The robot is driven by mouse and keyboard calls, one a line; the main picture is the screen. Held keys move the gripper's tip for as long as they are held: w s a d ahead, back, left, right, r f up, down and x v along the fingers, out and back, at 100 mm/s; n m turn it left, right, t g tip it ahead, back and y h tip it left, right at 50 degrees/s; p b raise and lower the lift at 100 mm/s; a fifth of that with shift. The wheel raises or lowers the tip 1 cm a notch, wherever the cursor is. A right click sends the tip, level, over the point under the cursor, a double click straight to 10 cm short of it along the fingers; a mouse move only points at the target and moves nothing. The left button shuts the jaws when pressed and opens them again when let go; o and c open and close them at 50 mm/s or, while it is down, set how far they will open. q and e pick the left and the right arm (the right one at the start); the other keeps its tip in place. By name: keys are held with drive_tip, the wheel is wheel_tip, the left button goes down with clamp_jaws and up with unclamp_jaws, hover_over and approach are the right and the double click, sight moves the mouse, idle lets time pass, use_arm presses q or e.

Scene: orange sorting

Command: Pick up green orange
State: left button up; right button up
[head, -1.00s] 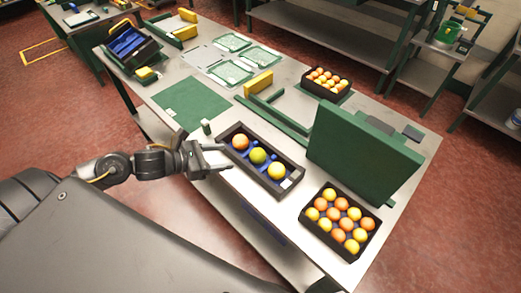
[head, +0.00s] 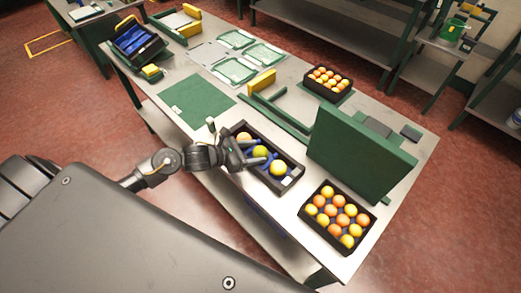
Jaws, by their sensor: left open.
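The green orange (head: 260,152) lies in the middle of a black tray (head: 296,161) with blue dividers. An orange one (head: 244,137) lies at its upper left and a yellow one (head: 278,168) at its lower right. My left gripper (head: 262,152) is open, its fingers reaching over the tray's left edge close to the green orange. I cannot tell whether the fingers touch it. My right gripper is not in view.
A full crate of oranges (head: 317,227) stands at the front right, and another crate (head: 309,83) at the back. A green upright panel (head: 357,155) stands right of the tray. A green mat (head: 196,101) lies clear at the left.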

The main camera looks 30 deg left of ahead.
use_arm(q)
drive_tip(key=shift+w+d+f, duration=0.15)
drive_tip(key=shift+d, duration=0.05)
drive_tip(key=c, duration=0.7)
drive_tip(key=shift+c, duration=0.2)
drive_tip(key=shift+a, duration=0.1)
drive_tip(key=shift+r+b, duration=0.45)
drive_tip(key=shift+r, duration=0.05)
drive_tip(key=shift+a+r+b, duration=0.25)
drive_tip(key=shift+r+b, duration=0.45)
drive_tip(key=shift+r, duration=0.55)
drive_tip(key=a+r, duration=0.1)
drive_tip(key=a+r+b, duration=0.1)
drive_tip(key=a+r, duration=0.1)
drive_tip(key=a+r+b, duration=0.1)
drive_tip(key=r, duration=0.1)
drive_tip(key=shift+s+a+r, duration=0.25)
drive_tip(key=shift+s+a, duration=0.1)
drive_tip(key=shift+a, duration=0.05)
drive_tip(key=a+r+b, duration=0.2)
drive_tip(key=a+r, duration=0.2)
drive_tip(key=a, duration=0.4)
drive_tip(key=shift+s+a+b, duration=0.25)
drive_tip(key=shift+s+b, duration=0.15)
drive_tip(key=shift+s, duration=0.05)
